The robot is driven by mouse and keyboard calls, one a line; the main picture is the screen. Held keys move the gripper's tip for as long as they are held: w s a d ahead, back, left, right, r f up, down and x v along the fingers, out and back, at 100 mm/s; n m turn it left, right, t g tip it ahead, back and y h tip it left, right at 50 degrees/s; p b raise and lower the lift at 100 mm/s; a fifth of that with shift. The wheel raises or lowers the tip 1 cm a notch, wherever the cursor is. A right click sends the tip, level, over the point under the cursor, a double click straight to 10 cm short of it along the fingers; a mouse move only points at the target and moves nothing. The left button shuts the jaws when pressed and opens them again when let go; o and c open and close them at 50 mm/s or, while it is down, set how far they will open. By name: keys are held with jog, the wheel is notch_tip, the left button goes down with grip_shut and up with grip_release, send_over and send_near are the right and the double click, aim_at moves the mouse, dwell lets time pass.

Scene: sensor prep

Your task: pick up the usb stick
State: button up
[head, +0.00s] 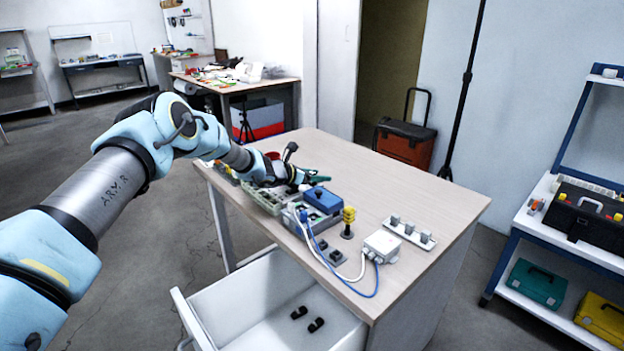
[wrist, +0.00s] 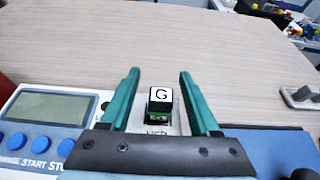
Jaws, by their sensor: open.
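A small upright block (wrist: 160,100), dark and green at the sides with a white top marked G, appears to be the usb stick. It stands on a pale surface with partly hidden lettering. My gripper (wrist: 159,74) is open, its teal fingers on either side of the block with a gap at each side. In the head view my gripper (head: 316,181) is low over the devices on the table, and the block cannot be made out there. The front bar of my gripper hides the near part of the pale surface.
A timer (wrist: 45,108) with blue buttons is left of my gripper; a blue surface (wrist: 270,148) is right. The table (head: 425,187) also bears a yellow-topped post (head: 348,220), a white box (head: 381,245) and cables. The drawer (head: 255,325) is open, with two dark items.

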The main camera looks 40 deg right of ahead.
jog(key=shift+c, duration=0.2)
grip_shut()
dwell(0.5)
